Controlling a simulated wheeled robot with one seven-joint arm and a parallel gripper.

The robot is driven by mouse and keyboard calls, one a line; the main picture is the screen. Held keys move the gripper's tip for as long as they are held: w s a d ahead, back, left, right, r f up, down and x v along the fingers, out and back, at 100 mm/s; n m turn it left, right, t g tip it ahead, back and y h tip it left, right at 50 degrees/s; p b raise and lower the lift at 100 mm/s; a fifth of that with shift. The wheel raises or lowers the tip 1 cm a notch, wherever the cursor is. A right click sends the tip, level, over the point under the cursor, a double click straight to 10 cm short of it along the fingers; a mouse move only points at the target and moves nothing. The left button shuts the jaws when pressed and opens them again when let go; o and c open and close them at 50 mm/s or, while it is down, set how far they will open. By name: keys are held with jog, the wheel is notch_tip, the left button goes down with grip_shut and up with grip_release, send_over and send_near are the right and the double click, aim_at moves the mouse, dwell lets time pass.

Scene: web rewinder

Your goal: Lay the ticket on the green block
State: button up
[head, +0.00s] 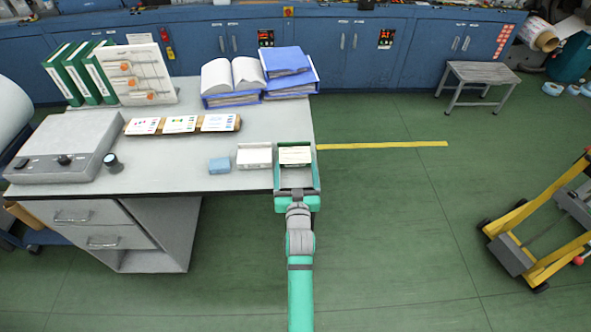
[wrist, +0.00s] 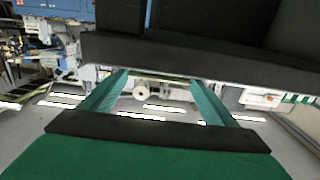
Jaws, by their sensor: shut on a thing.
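My gripper (head: 296,157) is over the front right corner of the grey table in the head view. It is shut on the ticket (head: 295,155), a pale cream piece between its two teal fingers. I cannot tell whether the ticket touches anything beneath it. I cannot make out a separate green block; a thin green edge shows at the far side of the ticket, but it may be part of my gripper. In the wrist view two teal bars run up to a wide dark shape, and the ticket cannot be made out.
A white open tray (head: 254,161) stands just left of my gripper, with a small blue block (head: 219,165) beyond it. A wooden rack (head: 152,127) of cards, a grey device (head: 66,147) and blue binders (head: 287,62) share the table (head: 190,178).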

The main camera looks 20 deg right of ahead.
jog(key=shift+f, duration=0.15)
jog(key=o, duration=1)
jog(key=s+a+n+y, duration=0.1)
jog(key=s+a, duration=0.5)
jog(key=s, duration=0.9)
jog(key=s+a+f+n+g+y, duration=0.1)
jog(key=s+a, duration=0.6)
jog(key=s, duration=0.9)
jog(key=s+a+n+g+y, duration=0.1)
jog(key=s+a+y, duration=0.2)
jog(key=s+a, duration=0.4)
jog(key=shift+s+a+f, duration=0.1)
jog(key=shift+s+f, duration=0.05)
jog(key=shift+s, duration=4.3)
